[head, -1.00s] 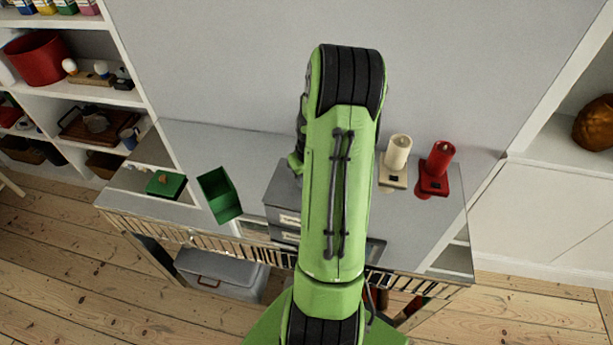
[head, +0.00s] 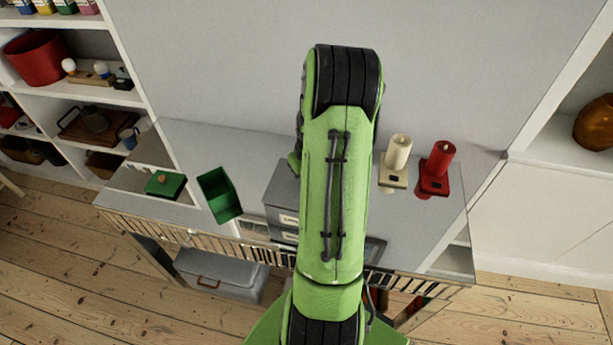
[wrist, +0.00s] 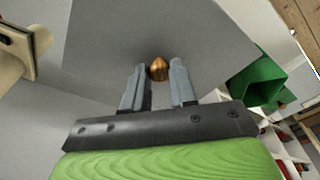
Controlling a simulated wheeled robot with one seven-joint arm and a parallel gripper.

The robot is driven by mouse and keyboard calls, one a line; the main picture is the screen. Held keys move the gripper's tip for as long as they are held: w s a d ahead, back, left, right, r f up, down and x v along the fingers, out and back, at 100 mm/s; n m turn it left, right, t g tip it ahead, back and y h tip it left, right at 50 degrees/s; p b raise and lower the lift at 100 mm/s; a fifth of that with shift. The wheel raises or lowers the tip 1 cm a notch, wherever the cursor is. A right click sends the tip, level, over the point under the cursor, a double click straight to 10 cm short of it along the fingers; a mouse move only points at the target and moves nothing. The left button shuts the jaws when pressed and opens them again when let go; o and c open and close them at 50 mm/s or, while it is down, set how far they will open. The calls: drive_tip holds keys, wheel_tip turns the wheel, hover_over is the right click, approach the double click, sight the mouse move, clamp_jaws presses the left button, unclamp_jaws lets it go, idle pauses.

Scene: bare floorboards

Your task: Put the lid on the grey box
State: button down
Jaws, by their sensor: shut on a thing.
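My gripper (wrist: 158,75) is shut on a copper-coloured knob (wrist: 158,69) in the wrist view. A broad flat grey surface, which looks like the lid (wrist: 115,35), lies behind the knob. In the head view my arm covers the gripper and the lid. A grey box-like unit with pale labels (head: 284,187) shows in part on the table, left of my arm; the rest is hidden. I cannot tell whether the lid touches anything beneath it.
On the grey table (head: 200,140), an open green box (head: 219,194) and a green lid (head: 166,185) stand left. A grey trunk (head: 220,275) lies under the table.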

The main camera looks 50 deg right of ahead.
drive_tip(key=shift+f+b, duration=0.35)
drive_tip(key=shift+b, duration=0.05)
idle(0.4)
drive_tip(key=c, duration=0.8)
unclamp_jaws()
drive_tip(key=shift+o, duration=0.3)
drive_tip(key=o, duration=0.4)
drive_tip(key=shift+r+p, duration=2.6)
drive_tip(key=shift+r, duration=1)
drive_tip(key=shift+f, duration=0.1)
